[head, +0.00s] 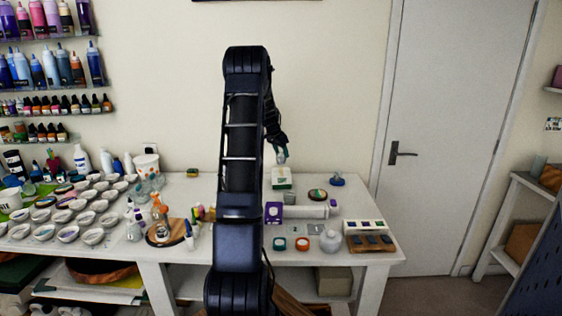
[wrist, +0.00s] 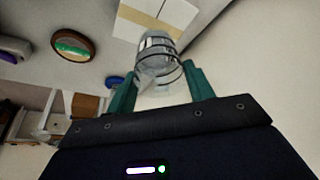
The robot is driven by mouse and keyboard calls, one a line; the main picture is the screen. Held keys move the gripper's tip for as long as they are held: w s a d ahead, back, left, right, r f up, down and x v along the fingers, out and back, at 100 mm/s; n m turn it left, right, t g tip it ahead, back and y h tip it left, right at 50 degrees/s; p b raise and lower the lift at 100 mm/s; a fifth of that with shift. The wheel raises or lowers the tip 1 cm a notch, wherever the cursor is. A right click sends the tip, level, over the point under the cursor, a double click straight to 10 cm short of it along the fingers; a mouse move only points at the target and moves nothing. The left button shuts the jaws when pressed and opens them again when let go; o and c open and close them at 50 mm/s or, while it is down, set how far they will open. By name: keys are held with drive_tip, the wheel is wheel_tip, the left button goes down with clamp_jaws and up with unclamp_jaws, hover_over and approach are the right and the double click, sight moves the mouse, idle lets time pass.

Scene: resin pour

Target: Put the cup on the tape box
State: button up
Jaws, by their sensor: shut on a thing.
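A small clear cup (wrist: 156,50) is between the green fingers of my gripper (wrist: 160,70) in the wrist view. My gripper is shut on it. In the head view my gripper (head: 279,153) is at the back of the table, with the cup showing small and pale just above a white and green box (head: 281,183), likely the tape box. A white and tan box top (wrist: 135,26) lies beyond the cup in the wrist view. I cannot tell whether the cup touches the box.
A round green-topped wooden piece (head: 317,195) and a blue item (head: 337,180) stand right of the box. A purple box (head: 273,210) and a white roll (head: 305,211) are in front. Many small bowls cover the table's left. My arm hides the table's middle.

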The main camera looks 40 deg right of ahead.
sight(281, 160)
drive_tip(key=shift+f, duration=2.2)
drive_tip(key=shift+f, duration=0.15)
drive_tip(key=o, duration=1)
